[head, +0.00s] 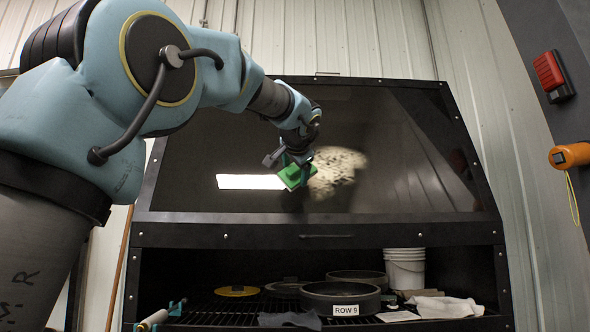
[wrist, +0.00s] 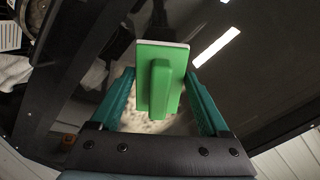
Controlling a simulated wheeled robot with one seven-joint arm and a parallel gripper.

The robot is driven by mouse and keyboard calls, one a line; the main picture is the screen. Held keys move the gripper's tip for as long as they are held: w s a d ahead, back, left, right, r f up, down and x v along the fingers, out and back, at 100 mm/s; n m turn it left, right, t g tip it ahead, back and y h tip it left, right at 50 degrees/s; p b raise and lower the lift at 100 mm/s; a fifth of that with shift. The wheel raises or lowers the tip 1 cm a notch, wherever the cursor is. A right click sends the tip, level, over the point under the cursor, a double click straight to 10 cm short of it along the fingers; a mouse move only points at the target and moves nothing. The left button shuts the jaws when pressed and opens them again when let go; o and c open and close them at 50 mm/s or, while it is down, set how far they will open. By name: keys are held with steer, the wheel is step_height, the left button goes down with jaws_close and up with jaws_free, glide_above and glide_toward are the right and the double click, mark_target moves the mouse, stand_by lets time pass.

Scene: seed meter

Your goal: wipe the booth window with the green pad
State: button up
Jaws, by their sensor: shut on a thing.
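The booth window (head: 410,185) is a dark, sloping pane in a black frame in the head view. A pale, blotchy smudge (head: 338,168) marks the glass just right of my gripper (head: 290,160). My gripper is shut on the green pad (head: 296,176), holding it in front of the middle of the window. In the wrist view the green pad (wrist: 175,58) has a raised green grip and a pale edge, between two teal fingers. Part of the smudge (wrist: 147,123) shows behind it. I cannot tell whether the pad touches the glass.
Below the window is an open bay with a wire rack, round black pans (head: 340,295), a white bucket (head: 405,268) and a cloth (head: 445,306). A red box (head: 552,74) and an orange cylinder (head: 570,155) are at far right. A bright reflection (head: 250,182) crosses the glass.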

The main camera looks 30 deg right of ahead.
steer(key=shift+p+x, duration=1.15)
steer(key=shift+x, duration=1.3)
steer(key=shift+p+x, duration=0.45)
steer(key=shift+x, duration=0.45)
steer(key=shift+d, duration=0.1)
